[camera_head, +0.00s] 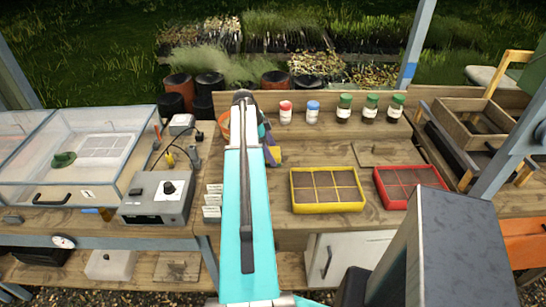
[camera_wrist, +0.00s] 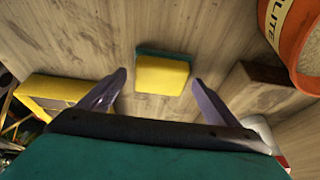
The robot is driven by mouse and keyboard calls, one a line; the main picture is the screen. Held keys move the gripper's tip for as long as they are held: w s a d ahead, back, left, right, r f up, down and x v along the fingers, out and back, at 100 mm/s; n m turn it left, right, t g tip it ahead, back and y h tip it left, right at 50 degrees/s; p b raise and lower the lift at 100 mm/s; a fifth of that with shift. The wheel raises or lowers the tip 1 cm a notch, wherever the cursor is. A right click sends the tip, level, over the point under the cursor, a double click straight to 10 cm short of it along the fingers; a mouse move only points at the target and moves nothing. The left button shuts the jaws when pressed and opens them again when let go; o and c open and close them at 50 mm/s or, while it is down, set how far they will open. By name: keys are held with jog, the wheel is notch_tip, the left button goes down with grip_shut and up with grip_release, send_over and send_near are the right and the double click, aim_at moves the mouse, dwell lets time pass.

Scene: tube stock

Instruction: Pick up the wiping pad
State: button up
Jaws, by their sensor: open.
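The wiping pad (camera_wrist: 162,76) is a small block, yellow on the near face with a dark green edge behind. It lies on the wooden bench in the wrist view. In the head view its yellow part (camera_head: 276,156) shows just right of my arm, partly hidden by it. My gripper (camera_wrist: 159,78) is open and empty, one purple finger on each side of the pad in the wrist view. Gaps show between the pad and both fingers. I cannot tell how high the fingers are above the bench. In the head view, my gripper (camera_head: 269,150) is mostly behind my arm.
An orange pot (camera_wrist: 297,40) and a wooden block (camera_wrist: 262,88) stand right of the pad in the wrist view. A yellow divided tray (camera_head: 326,207) and a red one (camera_head: 420,204) are on the bench (camera_head: 308,152). Several capped jars (camera_head: 344,112) line the back.

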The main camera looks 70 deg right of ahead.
aim_at(276, 152)
jog(key=shift+c, duration=0.2)
jog(key=c, duration=1.1)
jog(key=shift+r, duration=0.15)
jog(key=shift+r+b, duration=1)
jog(key=shift+r, duration=0.65)
jog(key=w+a+b, duration=0.1)
jog(key=w+a, duration=0.1)
jog(key=a, duration=0.2)
jog(key=w+a+r+b, duration=0.1)
jog(key=w+a, duration=0.2)
jog(key=a, duration=0.2)
jog(key=w+a+b, duration=0.2)
jog(key=w+a, duration=0.1)
jog(key=a, duration=0.1)
jog(key=shift+a+r, duration=0.25)
jog(key=shift+a, duration=0.15)
